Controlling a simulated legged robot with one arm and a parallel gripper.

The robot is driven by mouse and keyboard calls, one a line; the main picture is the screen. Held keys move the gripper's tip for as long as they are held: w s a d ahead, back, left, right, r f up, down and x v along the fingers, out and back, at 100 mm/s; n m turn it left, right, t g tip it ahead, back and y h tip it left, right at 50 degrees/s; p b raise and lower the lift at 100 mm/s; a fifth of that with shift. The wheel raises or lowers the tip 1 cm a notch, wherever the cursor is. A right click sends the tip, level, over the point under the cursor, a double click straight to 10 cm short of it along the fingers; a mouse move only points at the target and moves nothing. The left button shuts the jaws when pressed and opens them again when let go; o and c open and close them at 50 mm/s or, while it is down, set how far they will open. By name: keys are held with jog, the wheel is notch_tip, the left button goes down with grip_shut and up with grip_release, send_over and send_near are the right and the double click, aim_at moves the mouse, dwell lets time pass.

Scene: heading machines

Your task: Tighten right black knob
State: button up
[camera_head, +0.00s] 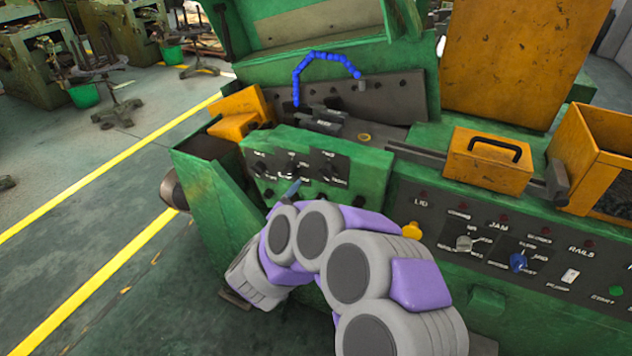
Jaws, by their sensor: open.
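Several black knobs sit on the small dark control panel (310,176) on the front of the green machine. One black knob (325,172) is at the upper right of this panel, and another black knob (358,201) is at its lower right corner. My grey and purple arm reaches in from the bottom right and covers the area just below the panel. No contact with a knob is visible.
A wider control panel (520,250) with a blue knob (518,262), a grey knob (464,243) and a yellow knob (411,230) lies to the right. An orange box (487,165) stands above it. Open floor (120,260) with yellow lines is on the left.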

aim_at(323, 176)
jog(key=v, duration=0.8)
jog(key=shift+p, duration=0.45)
jog(key=w+d+n+p, duration=0.1)
jog(key=w+d+n, duration=0.1)
jog(key=w, duration=0.3)
jog(key=w+d+n+p, duration=0.2)
jog(key=w, duration=0.4)
jog(key=w+d+n+p, duration=0.1)
jog(key=w+d+p, duration=0.1)
jog(key=w, duration=0.3)
jog(key=shift+w+d+n, duration=0.1)
jog(key=shift+w+n, duration=0.1)
jog(key=shift+n, duration=0.2)
jog(key=shift+c, duration=0.2)
